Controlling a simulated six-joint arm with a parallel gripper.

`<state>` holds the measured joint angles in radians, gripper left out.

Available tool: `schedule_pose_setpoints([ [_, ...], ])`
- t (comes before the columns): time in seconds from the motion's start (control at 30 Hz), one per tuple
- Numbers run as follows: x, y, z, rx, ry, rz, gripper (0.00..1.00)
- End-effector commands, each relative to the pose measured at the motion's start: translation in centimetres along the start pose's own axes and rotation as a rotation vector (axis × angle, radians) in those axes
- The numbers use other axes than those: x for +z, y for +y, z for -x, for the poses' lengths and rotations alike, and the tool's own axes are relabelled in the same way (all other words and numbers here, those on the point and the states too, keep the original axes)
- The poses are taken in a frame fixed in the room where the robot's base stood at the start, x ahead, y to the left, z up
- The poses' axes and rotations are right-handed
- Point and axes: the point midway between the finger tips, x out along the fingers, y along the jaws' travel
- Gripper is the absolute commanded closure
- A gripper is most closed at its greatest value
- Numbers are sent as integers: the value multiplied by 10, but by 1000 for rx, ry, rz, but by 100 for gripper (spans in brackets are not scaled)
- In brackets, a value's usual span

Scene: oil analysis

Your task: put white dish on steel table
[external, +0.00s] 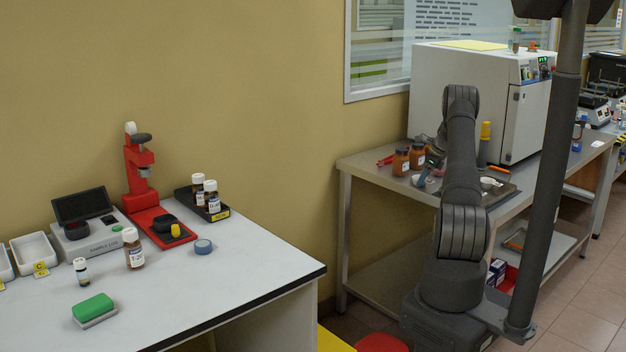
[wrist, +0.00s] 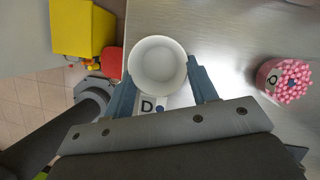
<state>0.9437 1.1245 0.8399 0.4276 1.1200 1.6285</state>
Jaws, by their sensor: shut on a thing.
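The white dish (wrist: 158,65) is round and shallow, and its open top faces the wrist camera. My gripper (wrist: 160,84) is shut on it, with a blue finger on either side. A label with a D and a blue dot shows at the dish's near side. The steel table (wrist: 230,38) lies below and to the right of the dish in the wrist view. In the external view my gripper (external: 425,174) is over the left part of the steel table (external: 372,168). I cannot tell there whether the dish touches the table.
A tray (external: 497,193) lies right of my arm. A pink-topped container (wrist: 283,80) stands right in the wrist view; a yellow bin (wrist: 80,28) is beyond the table edge. A white oven (external: 460,100) stands behind.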

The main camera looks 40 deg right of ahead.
Motion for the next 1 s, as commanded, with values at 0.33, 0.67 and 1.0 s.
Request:
schedule_pose_setpoints([
  [0.33,0,0,-1,1,0,0,26],
  [0.67,1,0,27,-2,-1,0,26],
  [1.0,1,0,97,-2,0,0,26],
])
